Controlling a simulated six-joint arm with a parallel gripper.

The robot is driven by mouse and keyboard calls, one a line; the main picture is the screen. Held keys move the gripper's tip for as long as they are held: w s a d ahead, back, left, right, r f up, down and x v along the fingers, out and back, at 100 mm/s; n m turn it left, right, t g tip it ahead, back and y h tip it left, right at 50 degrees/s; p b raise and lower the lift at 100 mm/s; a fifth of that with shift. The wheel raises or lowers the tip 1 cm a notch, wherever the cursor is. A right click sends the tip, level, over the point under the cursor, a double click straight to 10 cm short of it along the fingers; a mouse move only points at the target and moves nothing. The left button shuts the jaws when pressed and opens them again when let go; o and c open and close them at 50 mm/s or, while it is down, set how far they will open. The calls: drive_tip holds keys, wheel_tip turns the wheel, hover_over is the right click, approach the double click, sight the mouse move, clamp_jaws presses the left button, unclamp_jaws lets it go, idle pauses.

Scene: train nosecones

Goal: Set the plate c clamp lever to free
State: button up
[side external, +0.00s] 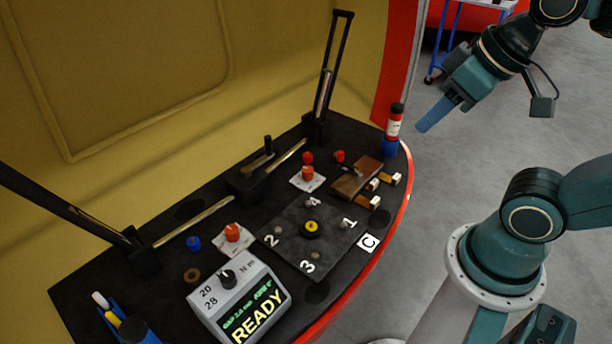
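The dark square plate (283,238) beside the white "C" label (368,243) lies on the black worktop. It has a yellow-centred round hub (311,228) in its middle and grey studs by painted numbers. Which part is its clamp lever I cannot tell for sure. A red knob on a white base (307,174) stands behind the plate, and another red knob on a white base (232,233) stands to its left. My gripper (424,126), with blue fingers, hangs in the air right of the worktop, apart from everything. The fingers overlap in this view, so their opening is hidden.
A torque display box (238,302) reading READY stands at the front left. A red-and-white bottle (395,122) stands near my gripper. A brown block (357,177) with brass pieces lies at the right. Tall black-framed levers (328,80) rise at the back.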

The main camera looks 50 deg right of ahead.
drive_tip(key=shift+o, duration=0.6)
drive_tip(key=w+d+r+m+g, duration=0.15)
drive_tip(key=w+d, duration=0.25)
drive_tip(key=w, duration=0.7)
drive_tip(key=m+g, duration=0.4)
drive_tip(key=m, duration=0.4)
hover_over(341, 152)
wheel_tip(341, 152, down, 28)
drive_tip(key=shift+r+n, duration=0.1)
drive_tip(key=shift+n, duration=0.15)
drive_tip(key=shift+f, duration=6.85)
